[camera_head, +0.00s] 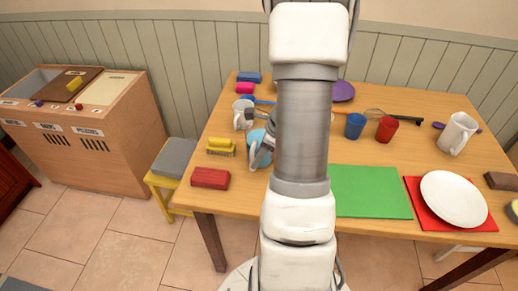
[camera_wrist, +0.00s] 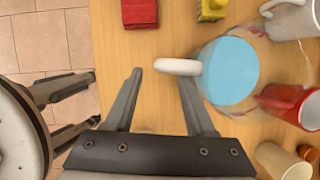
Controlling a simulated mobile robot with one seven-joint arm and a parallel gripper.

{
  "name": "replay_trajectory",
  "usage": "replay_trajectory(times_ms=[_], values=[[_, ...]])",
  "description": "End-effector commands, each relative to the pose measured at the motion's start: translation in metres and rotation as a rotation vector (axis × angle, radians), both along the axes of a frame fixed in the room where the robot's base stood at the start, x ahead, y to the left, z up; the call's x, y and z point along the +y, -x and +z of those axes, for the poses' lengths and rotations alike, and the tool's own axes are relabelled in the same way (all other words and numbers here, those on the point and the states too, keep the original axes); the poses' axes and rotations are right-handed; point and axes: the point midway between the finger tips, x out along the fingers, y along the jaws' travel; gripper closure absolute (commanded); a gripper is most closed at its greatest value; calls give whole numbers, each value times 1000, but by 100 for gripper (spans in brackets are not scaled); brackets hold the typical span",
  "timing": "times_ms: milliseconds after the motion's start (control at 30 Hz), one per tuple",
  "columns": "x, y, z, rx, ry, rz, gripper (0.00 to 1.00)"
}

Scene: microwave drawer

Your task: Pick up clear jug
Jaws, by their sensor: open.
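A light blue round vessel with a white handle (camera_wrist: 228,72) stands on the table in the wrist view. It also shows left of my arm in the head view (camera_head: 256,137), partly hidden. A faint see-through edge (camera_wrist: 255,28) shows beside it in the wrist view. I cannot tell whether this edge is the clear jug or part of the light blue vessel. My gripper (camera_wrist: 160,78) is open and empty. Its fingertips are just short of the white handle in the picture, the right one close to the light blue vessel.
On the table (camera_head: 200,196), a red block (camera_head: 210,178), yellow brush (camera_head: 220,147) and white mug (camera_head: 243,112) lie left. A green board (camera_head: 370,190), white plate (camera_head: 453,199) and white jug (camera_head: 458,133) are right.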

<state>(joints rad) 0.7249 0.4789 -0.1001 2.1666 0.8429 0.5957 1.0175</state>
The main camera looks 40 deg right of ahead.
Motion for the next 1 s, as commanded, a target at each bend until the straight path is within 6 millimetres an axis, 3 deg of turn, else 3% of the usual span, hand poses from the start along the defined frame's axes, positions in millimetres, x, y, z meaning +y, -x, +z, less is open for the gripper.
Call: replay_trajectory(times_ms=[200, 467, 767, 1000], values=[[9, -10, -31, 1, -2, 1, 45], [10, -12, -32, 0, 0, 1, 47], [9, -12, -32, 0, 0, 1, 100], [9, -12, -32, 0, 0, 1, 100]])
